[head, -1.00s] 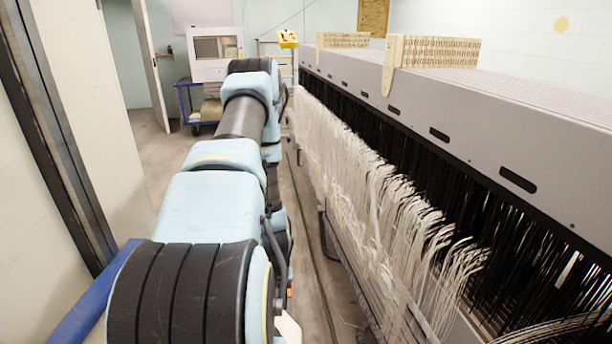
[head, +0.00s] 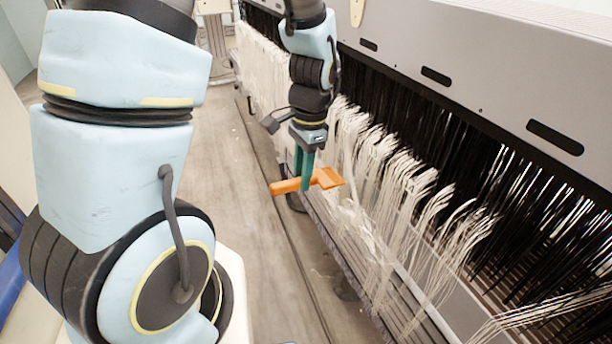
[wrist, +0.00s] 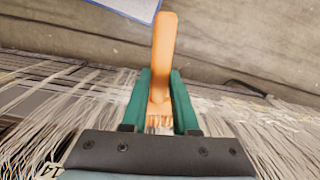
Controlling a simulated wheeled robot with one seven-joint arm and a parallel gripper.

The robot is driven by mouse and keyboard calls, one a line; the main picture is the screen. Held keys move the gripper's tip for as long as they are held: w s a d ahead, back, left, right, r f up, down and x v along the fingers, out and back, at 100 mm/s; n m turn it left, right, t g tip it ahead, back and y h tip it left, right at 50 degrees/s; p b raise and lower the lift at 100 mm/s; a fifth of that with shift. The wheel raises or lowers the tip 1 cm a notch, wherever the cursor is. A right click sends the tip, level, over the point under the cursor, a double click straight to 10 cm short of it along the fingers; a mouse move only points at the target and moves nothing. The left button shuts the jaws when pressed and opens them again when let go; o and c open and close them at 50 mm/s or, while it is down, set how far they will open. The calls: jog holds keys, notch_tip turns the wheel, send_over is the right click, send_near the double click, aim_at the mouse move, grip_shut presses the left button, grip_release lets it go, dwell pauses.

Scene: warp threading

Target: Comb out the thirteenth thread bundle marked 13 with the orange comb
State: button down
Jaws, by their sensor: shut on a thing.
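My gripper (head: 303,180) has teal fingers and is shut on the orange comb (head: 290,187), pointing down beside the hanging pale thread bundles (head: 405,190). The comb lies roughly level, its handle to the left and its wider head toward the threads. I cannot tell whether it touches them. In the wrist view, the comb (wrist: 164,40) is between the fingers (wrist: 160,76), its teeth near the palm, with threads (wrist: 60,100) on both sides. A small tag (wrist: 50,170) at the lower left seems to read 14. I see no legible 13 mark.
The long grey machine beam (head: 450,60) runs along the right, with dark strands (head: 480,170) under it. A metal rail (head: 400,290) runs below the threads. The floor (head: 270,270) left of the threads is clear. A blue-edged white panel (wrist: 130,8) shows in the wrist view.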

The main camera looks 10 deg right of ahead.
aim_at(336, 181)
jog(key=shift+m, duration=0.6)
jog(key=shift+s+d+r, duration=0.1)
jog(key=shift+d+r, duration=0.2)
jog(key=shift+d, duration=1.05)
jog(key=shift+w+d+r, duration=0.1)
jog(key=shift+d+r, duration=0.2)
jog(key=shift+d, duration=1.05)
jog(key=shift+s+d+r, duration=0.1)
jog(key=shift+d+r, duration=0.2)
jog(key=shift+d, duration=1.05)
jog(key=shift+d, duration=0.75)
jog(key=shift+f, duration=0.1)
notch_tip(336, 181, down, 25)
jog(key=b, duration=1.3)
jog(key=shift+w+d+b, duration=0.25)
jog(key=shift+d+b, duration=0.05)
jog(key=shift+d, duration=0.15)
